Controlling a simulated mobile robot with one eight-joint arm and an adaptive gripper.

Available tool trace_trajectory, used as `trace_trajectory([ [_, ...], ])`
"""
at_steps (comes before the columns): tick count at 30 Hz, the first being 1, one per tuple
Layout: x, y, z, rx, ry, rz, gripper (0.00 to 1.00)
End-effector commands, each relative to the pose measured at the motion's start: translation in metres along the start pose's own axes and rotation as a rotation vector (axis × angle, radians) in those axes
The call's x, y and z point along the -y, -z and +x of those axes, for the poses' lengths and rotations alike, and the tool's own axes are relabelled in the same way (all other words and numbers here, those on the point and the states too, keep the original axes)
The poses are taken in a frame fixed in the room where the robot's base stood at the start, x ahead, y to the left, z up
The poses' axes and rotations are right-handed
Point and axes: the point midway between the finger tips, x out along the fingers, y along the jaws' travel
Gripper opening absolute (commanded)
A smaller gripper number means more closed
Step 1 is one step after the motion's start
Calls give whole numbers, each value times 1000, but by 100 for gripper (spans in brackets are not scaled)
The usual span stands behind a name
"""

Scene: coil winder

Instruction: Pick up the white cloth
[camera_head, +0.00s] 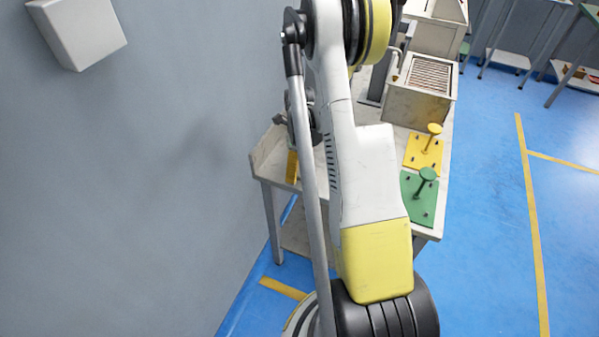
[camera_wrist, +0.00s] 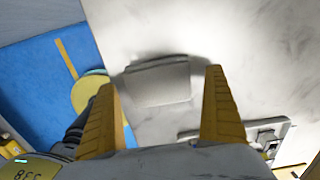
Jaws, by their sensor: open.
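A pale, flat, roughly rectangular piece that looks like the white cloth (camera_wrist: 158,84) lies on the light worktop (camera_wrist: 245,32) in the wrist view. My gripper (camera_wrist: 161,78) is open, its two yellow fingers on either side of the cloth in the picture, with nothing held between them. I cannot tell how high the fingertips are above the worktop. In the head view my arm covers much of the table, and the cloth does not show there.
On the table (camera_head: 283,172) stand a yellow plate with a knob (camera_head: 424,152), a green plate with a knob (camera_head: 420,200) and a grilled metal box (camera_head: 418,92). A wall (camera_head: 130,190) is close on the left. A metal fitting (camera_wrist: 262,137) lies near the right finger. Blue floor is clear at right.

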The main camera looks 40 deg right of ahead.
Motion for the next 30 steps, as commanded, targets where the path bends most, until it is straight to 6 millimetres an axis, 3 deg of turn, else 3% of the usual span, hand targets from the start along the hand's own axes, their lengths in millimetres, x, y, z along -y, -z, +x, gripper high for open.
trace_trajectory([
  [7,0,0,3,0,0,0,97],
  [11,0,0,3,0,0,0,57],
  [12,0,0,3,0,0,0,51],
  [23,0,0,2,0,0,-1,51],
  [30,0,0,-21,0,0,-1,51],
])
